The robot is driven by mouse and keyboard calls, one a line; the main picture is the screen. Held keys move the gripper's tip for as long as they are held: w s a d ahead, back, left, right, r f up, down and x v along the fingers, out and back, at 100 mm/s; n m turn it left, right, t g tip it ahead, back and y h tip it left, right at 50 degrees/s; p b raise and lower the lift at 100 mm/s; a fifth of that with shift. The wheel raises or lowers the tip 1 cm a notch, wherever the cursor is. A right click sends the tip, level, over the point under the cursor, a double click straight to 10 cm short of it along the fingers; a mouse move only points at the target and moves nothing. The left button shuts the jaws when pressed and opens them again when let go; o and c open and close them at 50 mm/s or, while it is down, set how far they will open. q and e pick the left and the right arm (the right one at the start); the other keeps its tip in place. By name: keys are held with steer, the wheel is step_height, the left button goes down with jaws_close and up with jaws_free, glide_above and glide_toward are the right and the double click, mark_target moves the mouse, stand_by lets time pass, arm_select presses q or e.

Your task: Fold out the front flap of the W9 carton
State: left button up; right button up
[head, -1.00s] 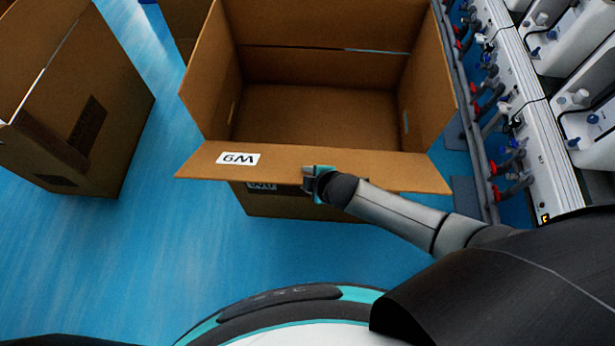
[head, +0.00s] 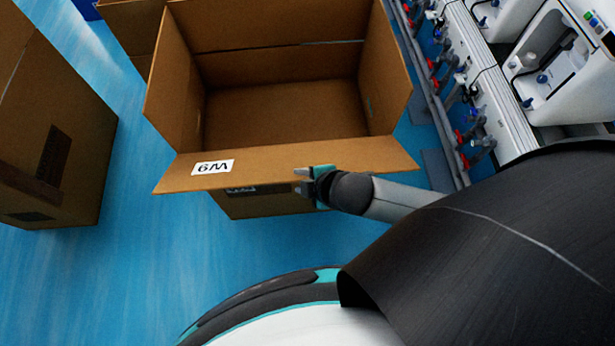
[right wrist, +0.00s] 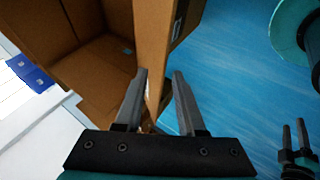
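The W9 carton (head: 285,112) stands open in the head view, its inside empty. Its front flap (head: 265,167), with a white W9 label (head: 213,167), leans outward toward me from the front rim. My right gripper (head: 299,180) is at the outer edge of this flap, right of the label. In the right wrist view, the two fingers (right wrist: 160,78) are spread, with the flap's edge (right wrist: 155,60) between them. A gap shows on the right finger's side; contact on the left finger's side cannot be told.
Another carton (head: 50,130) stands on the left, and a further one (head: 130,30) behind. A testline with pipes, red and blue valves and white units (head: 490,90) runs along the right. Blue floor (head: 130,240) is clear in front and between the cartons.

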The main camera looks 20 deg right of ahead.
steer(key=shift+v, duration=1.4)
